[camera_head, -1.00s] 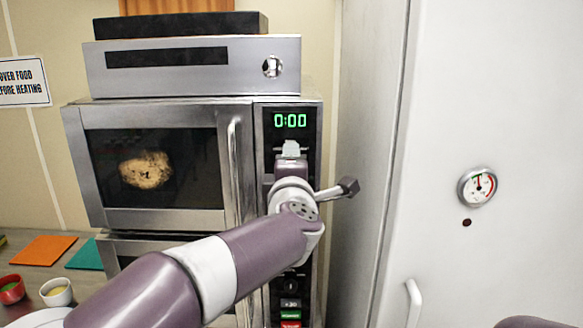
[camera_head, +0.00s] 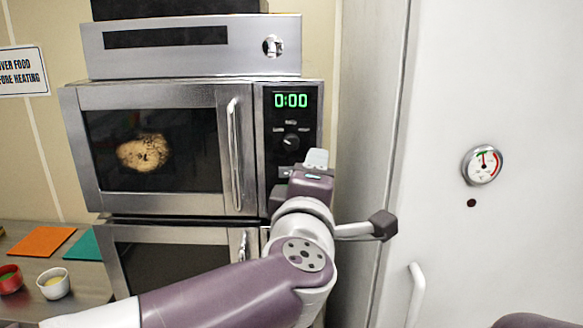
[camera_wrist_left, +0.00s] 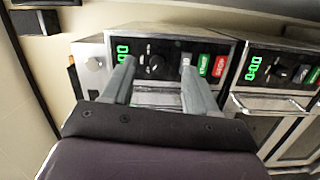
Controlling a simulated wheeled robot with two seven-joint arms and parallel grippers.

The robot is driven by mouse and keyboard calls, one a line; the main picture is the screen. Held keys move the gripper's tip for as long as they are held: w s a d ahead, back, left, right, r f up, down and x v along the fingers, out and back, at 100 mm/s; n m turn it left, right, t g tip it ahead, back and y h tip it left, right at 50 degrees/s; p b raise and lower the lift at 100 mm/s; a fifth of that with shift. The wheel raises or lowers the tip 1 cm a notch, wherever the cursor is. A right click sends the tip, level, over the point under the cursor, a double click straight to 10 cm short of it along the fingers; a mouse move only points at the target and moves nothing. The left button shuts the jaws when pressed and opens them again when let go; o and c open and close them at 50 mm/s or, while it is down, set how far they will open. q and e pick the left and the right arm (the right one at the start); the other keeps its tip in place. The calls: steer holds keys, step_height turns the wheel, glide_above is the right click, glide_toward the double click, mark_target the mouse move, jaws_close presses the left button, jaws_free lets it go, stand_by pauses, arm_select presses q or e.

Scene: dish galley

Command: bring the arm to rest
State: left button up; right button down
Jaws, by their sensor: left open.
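My left arm comes in from the lower left in the head view. Its gripper (camera_head: 316,160) is at the lower right of the upper microwave's control panel (camera_head: 291,125), in front of it. In the left wrist view the two grey fingers (camera_wrist_left: 160,82) are apart with nothing between them, facing a panel with a dial, a green button and a red button. Whether the fingertips touch anything is unclear. The gripper and wrist hide the lower panel in the head view. My right gripper is not shown.
The upper microwave (camera_head: 150,88) is shut, reads 0:00 and shows browned food (camera_head: 143,152) through its window. A second microwave (camera_head: 180,233) is below. A tall white cabinet (camera_head: 480,90) stands right. Small bowls (camera_head: 53,283) and coloured mats (camera_head: 42,241) lie on the left counter.

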arm_select(q)
steer(key=s+d+f+m+g+h, duration=0.2)
steer(key=d+f+m+h, duration=0.25)
steer(key=f+m, duration=0.2)
steer(key=s+a+f+m+g+y, duration=0.1)
steer(key=s+a+f+m+g, duration=0.15)
steer(key=f+m+g, duration=0.95)
steer(key=s+a+f+n+g+y, duration=0.1)
steer(key=s+a+f+y, duration=0.2)
steer(key=a+f, duration=0.7)
steer(key=s+a+f+n+g+y, duration=0.1)
steer(key=s+a+f+n+y, duration=0.1)
steer(key=s+a+f, duration=0.6)
steer(key=a+f+y, duration=0.1)
steer(key=a+f, duration=0.2)
steer(key=a, duration=0.2)
steer(key=shift+a+g, duration=0.25)
steer(key=shift+g, duration=0.05)
steer(key=shift+w+n, duration=0.2)
steer(key=shift+n, duration=0.05)
steer(key=shift+c, duration=0.3)
